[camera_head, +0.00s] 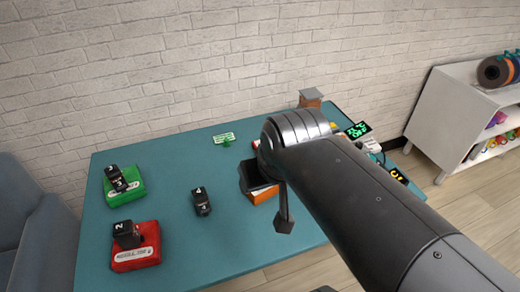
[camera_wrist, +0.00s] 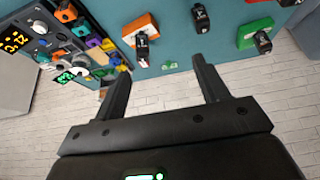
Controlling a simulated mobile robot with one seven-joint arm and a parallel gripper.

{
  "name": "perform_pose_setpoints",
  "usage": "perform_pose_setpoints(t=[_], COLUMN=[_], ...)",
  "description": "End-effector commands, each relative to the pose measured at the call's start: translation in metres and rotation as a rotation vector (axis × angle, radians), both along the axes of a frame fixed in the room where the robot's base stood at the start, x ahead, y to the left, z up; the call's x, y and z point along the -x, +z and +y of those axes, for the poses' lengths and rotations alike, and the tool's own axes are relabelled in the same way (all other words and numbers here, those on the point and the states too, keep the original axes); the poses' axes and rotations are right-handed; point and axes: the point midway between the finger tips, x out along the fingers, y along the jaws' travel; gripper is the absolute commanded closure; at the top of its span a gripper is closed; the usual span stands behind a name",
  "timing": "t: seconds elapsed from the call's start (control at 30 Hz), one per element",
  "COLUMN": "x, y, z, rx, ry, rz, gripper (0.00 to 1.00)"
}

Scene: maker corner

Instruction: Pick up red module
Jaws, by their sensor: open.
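The red module (camera_head: 135,258) is a red box with a white label, at the front left of the teal table in the head view. A black block marked 2 (camera_head: 126,235) sits on top of it. In the wrist view only a small red patch shows at the top right edge, perhaps the module. My gripper (camera_wrist: 162,64) is open and empty, its two black fingers spread in the wrist view. It is far to the right of the red module. In the head view my arm hides most of it.
A green module (camera_head: 125,190) with a black block stands behind the red one. Another black block (camera_head: 201,202) and an orange box (camera_head: 262,195) stand nearer my arm. A green stand (camera_head: 224,138) is at the back. Several coloured parts crowd the table's right end.

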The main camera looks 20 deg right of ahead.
Motion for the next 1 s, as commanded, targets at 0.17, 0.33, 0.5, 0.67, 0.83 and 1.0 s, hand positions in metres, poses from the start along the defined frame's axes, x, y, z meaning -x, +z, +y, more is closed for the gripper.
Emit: perform_pose_setpoints(t=[0.17, 0.33, 0.5, 0.67, 0.83, 1.0], x=[-0.041, -0.093, -0.145, -0.195, -0.244, -0.291], y=[0.004, 0.001, -0.01, -0.029, -0.058, -0.096], z=[-0.006, -0.015, -0.028, -0.042, -0.061, -0.083], rx=[0.021, 0.042, 0.054, 0.059, 0.057, 0.048], ry=[0.002, 0.012, 0.024, 0.036, 0.047, 0.055], rz=[0.019, 0.037, 0.053, 0.067, 0.081, 0.091], gripper=[0.33, 0.33, 0.33, 0.33, 0.33, 0.33])
